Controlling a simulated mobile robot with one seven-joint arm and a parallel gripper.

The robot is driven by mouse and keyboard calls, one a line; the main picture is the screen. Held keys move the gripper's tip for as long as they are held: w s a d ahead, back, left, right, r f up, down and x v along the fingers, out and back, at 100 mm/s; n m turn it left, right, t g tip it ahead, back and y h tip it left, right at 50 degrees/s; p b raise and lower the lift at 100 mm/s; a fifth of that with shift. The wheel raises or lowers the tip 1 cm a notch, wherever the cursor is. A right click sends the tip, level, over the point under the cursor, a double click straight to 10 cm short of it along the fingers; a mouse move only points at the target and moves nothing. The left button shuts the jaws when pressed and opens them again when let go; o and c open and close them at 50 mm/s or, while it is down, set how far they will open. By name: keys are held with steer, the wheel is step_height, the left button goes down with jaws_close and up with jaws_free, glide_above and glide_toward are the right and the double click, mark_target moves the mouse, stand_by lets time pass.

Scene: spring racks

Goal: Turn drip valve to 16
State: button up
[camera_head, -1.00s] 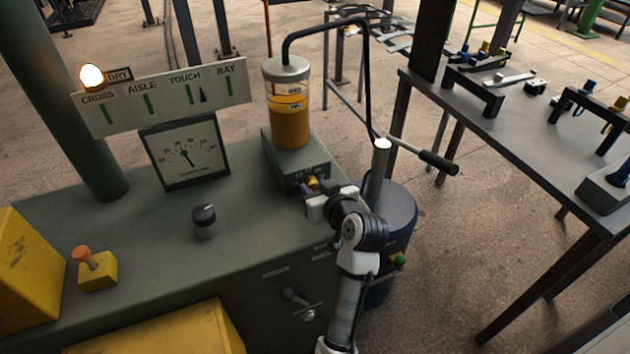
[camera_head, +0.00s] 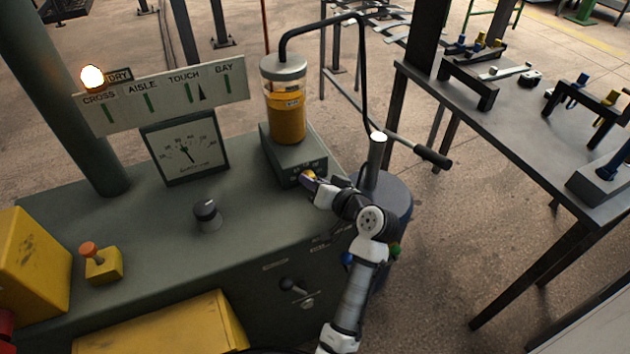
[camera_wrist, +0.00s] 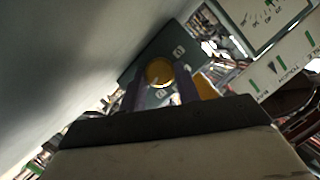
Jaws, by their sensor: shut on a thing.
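The drip valve is a small brass knob (camera_head: 308,174) on the front of the grey-green box (camera_head: 297,159) under the oil reservoir (camera_head: 287,120). In the wrist view the round yellow knob (camera_wrist: 159,72) sits between my two fingers. My gripper (camera_head: 311,183) is at the front of the box, shut on the knob. The arm reaches in from the lower right. The numbers around the knob are too small to read, and my fingers partly cover the knob. The reservoir is clear, with amber oil in it.
A gauge (camera_head: 187,148), a black knob (camera_head: 206,212) and an orange-topped switch (camera_head: 101,262) are on the bench at left. A lamp (camera_head: 92,77) glows over the sign board.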

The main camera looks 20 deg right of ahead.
stand_by(0.3)
steer(key=o, duration=0.7)
steer(key=b+v, duration=0.2)
steer(key=v, duration=1.1)
steer(key=shift+s+b, duration=0.35)
steer(key=shift+d+r, duration=0.1)
steer(key=shift+d, duration=0.05)
